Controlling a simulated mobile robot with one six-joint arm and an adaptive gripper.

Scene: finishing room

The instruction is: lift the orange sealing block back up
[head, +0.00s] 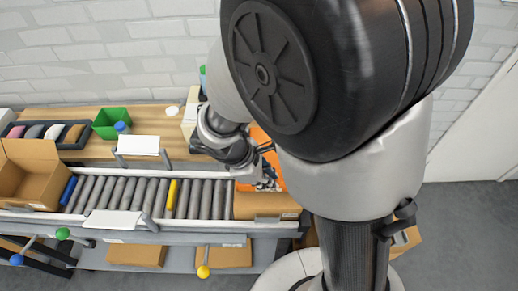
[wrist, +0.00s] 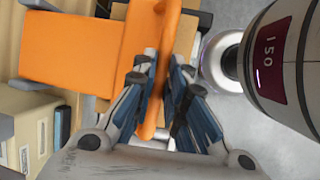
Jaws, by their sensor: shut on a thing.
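The orange sealing block (wrist: 75,48) fills the upper left of the wrist view, with an orange bar (wrist: 152,100) along its right side. My gripper (wrist: 160,95) is shut on this bar, its blue-padded fingers on either side of it. In the head view the orange block (head: 263,145) shows only in part, behind my gripper (head: 266,178) and my arm, at the right end of the roller conveyor. How high the block stands over the box below it is hidden.
The roller conveyor (head: 150,183) runs to the left, with one yellow roller (head: 171,195). An open cardboard box (head: 32,175) stands at its left end and a closed carton (head: 262,205) at its right end. A green bin (head: 111,122) stands on the wooden shelf behind.

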